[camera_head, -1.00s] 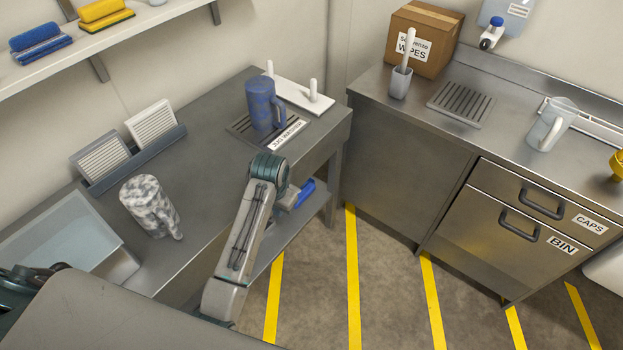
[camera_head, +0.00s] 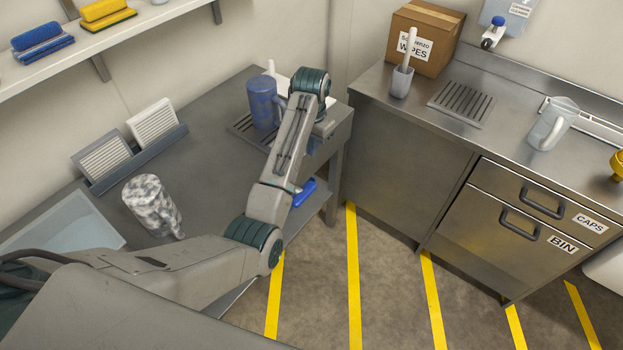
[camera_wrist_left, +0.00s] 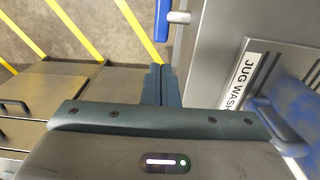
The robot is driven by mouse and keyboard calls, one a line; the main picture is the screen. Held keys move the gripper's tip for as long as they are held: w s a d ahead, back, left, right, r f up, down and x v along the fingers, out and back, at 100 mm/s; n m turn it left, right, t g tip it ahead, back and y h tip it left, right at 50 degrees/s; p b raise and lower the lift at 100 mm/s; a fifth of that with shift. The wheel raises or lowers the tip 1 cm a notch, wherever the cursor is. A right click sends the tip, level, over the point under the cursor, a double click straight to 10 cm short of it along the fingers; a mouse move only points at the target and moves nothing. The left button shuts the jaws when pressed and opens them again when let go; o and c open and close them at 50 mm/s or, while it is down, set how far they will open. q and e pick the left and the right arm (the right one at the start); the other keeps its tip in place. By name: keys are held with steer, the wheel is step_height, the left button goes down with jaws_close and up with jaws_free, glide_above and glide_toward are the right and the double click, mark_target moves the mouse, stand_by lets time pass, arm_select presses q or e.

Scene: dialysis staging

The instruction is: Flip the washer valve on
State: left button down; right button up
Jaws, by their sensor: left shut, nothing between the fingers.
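The washer valve shows as a blue lever (camera_head: 304,192) low at the front side of the left counter, below the jug washer. In the left wrist view the blue lever (camera_wrist_left: 163,22) is at the top, beside a pale mount. My left gripper (camera_wrist_left: 160,72) is shut and empty, its tips a little below the lever in that picture and apart from it. In the head view my left gripper (camera_head: 325,128) is at the counter's front corner, above the lever; its fingertips are hard to make out. The "JUG WASHER" label (camera_wrist_left: 240,82) lies right of the fingers. My right gripper is out of view.
A blue jug (camera_head: 262,104) stands on the washer grate, close to my left wrist. A marbled jug (camera_head: 151,206) stands on the left counter (camera_head: 200,165). The right counter holds a wipes box (camera_head: 425,40) and a clear jug (camera_head: 552,124). Striped floor between is free.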

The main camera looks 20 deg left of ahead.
mark_target(313, 184)
arm_select(q)
steer(key=shift+f, duration=0.1)
step_height(313, 184, down, 14)
steer(key=p, duration=0.2)
steer(key=shift+p, duration=0.3)
steer(key=shift+w+p, duration=0.15)
steer(key=shift+p, duration=0.15)
steer(key=shift+w+d+f, duration=0.15)
steer(key=shift+w+f, duration=0.15)
steer(key=shift+f, duration=0.15)
steer(key=shift+r, duration=0.1)
